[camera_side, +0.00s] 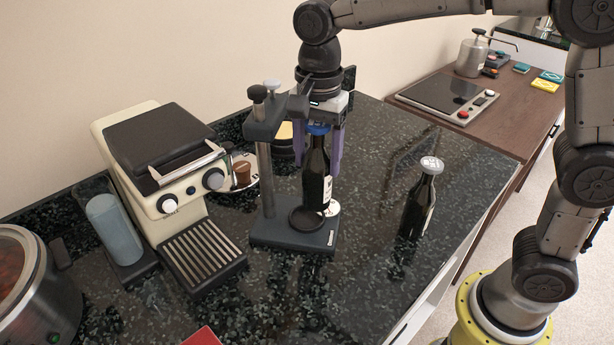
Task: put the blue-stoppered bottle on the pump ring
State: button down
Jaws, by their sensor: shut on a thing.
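The dark blue-stoppered bottle (316,178) is upright in the middle of the view, with a white label low on its side. My gripper (322,142) points down and is shut on it near the blue stopper. The pump stand (267,160) has a grey post, a top arm and a flat base. The round dark pump ring (305,220) lies on that base. The bottle's lower end is just behind and right of the ring in the picture. I cannot tell whether the bottle touches the base.
Another dark bottle, with a white stopper (431,165), stands to the right on the black speckled counter (375,265). A cream espresso machine (170,185) stands left of the pump stand. A white disc (333,209) shows beside the held bottle. The front right counter is clear.

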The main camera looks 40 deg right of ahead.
aim_at(307, 178)
jog(key=shift+w+a+f, duration=0.25)
jog(key=shift+w+f, duration=0.5)
jog(key=shift+f, duration=0.1)
jog(key=shift+w+a+f, duration=0.1)
jog(key=shift+w+f, duration=0.1)
jog(key=shift+f, duration=1.6)
jog(key=shift+f, duration=0.1)
jog(key=shift+c, duration=1.7)
grip_release()
jog(key=shift+f, duration=0.1)
notch_tip(307, 178, up, 12)
jog(key=shift+r, duration=0.2)
